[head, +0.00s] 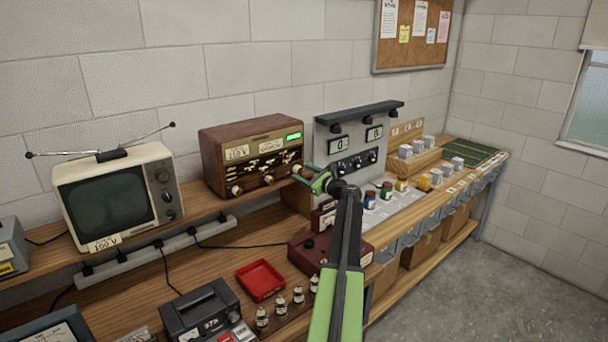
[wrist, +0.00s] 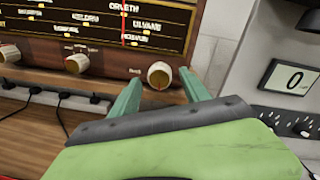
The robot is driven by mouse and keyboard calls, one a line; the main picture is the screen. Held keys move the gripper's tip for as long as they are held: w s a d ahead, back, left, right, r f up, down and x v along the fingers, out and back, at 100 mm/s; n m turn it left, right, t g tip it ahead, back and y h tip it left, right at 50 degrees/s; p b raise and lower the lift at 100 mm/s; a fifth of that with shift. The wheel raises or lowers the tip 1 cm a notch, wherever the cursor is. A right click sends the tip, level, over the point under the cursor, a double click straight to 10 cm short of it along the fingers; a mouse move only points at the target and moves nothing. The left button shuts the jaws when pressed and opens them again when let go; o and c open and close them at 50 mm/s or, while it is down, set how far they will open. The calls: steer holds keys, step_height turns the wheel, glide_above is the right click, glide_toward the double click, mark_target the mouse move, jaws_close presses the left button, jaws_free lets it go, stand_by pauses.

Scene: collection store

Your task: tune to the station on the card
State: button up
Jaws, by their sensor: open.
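A brown wooden radio (head: 250,153) stands on the raised shelf against the wall, with a dark dial and a lit green window. Its dial fills the top left of the wrist view (wrist: 100,22), with white station names and a red pointer line near ORVETH. A cream tuning knob (wrist: 160,74) sits at the radio's lower right. My gripper (wrist: 158,88) is open, one finger on each side of that knob in the picture; I cannot tell whether they touch it. In the head view my gripper (head: 306,178) is at the radio's right corner.
A second knob (wrist: 77,63) is left on the radio. An old television (head: 117,197) stands left of it. A grey panel with two displays (head: 352,140) is close on the right.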

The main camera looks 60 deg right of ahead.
steer(key=v, duration=1.7)
steer(key=shift+s+r, duration=0.2)
